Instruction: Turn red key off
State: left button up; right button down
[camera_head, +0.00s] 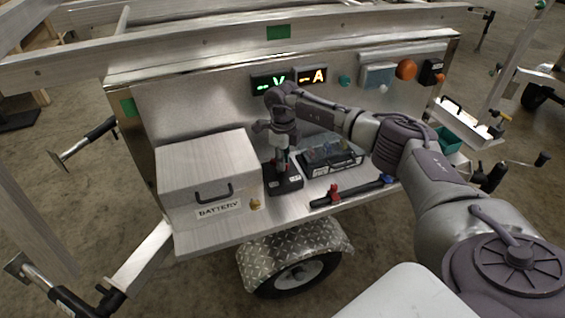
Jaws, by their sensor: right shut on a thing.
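My right arm reaches in from the right, and its gripper (281,158) points down at a small black switch block (285,182) on the metal shelf of the trailer. The gripper is shut on the red key on top of this block. The fingers hide most of the key, so its turn angle cannot be told. My left gripper is not in view.
A metal battery box (207,170) stands close left of the block. A black fuse box (331,162) and a black bar with red and blue ends (350,193) lie to the right. Lit V and A displays (273,83) are on the panel behind.

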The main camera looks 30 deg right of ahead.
jog(key=shift+w+n, duration=0.1)
jog(key=shift+n, duration=0.2)
jog(key=c, duration=1.2)
grip_release()
jog(key=shift+o, duration=0.2)
notch_tip(320, 180, up, 12)
